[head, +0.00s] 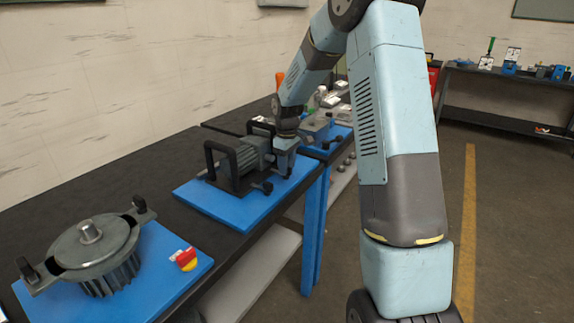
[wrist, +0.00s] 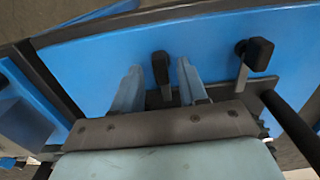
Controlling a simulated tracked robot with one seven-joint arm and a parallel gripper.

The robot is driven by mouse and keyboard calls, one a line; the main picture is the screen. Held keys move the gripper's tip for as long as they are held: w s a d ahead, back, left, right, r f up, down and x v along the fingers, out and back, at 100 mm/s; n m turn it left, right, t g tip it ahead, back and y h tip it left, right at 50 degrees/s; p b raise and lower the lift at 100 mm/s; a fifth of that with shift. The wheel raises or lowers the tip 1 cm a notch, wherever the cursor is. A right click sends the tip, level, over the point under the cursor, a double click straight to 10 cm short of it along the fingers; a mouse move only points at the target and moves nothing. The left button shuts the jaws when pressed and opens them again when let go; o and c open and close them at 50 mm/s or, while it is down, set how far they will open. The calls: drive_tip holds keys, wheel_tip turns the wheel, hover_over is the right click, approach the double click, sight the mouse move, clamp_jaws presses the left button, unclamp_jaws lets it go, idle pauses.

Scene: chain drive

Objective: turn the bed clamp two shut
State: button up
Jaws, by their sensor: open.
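In the head view my gripper (head: 285,163) points down beside the grey ribbed motor (head: 250,155), near the right side of the blue mat (head: 215,203). In the wrist view my gripper (wrist: 158,66) is open. One black clamp lever (wrist: 161,68) stands between its two fingers, with a gap showing on each side. A second black clamp lever (wrist: 258,54) is to the right, outside the fingers. It also shows in front of the motor in the head view (head: 264,187). I cannot tell from any marking which lever is clamp two.
A black frame handle (wrist: 292,130) runs close at the right of the wrist view. A large round grey housing (head: 90,245) with two black knobs sits at the front left, beside a red and yellow part (head: 185,259). Bare blue mat lies in front of the motor.

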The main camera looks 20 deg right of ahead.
wheel_tip(320, 180, up, 14)
drive_tip(key=shift+f, duration=0.15)
idle(0.6)
drive_tip(key=s+r+m+t, duration=0.2)
drive_tip(key=s+r, duration=0.4)
drive_tip(key=s, duration=0.4)
drive_tip(key=s+r+m+t, duration=0.15)
drive_tip(key=s+r, duration=0.35)
drive_tip(key=s, duration=0.5)
drive_tip(key=s+f+m+t, duration=0.1)
drive_tip(key=s+m, duration=0.4)
drive_tip(key=s, duration=1.2)
drive_tip(key=shift+s+t, duration=0.35)
drive_tip(key=shift+t, duration=0.2)
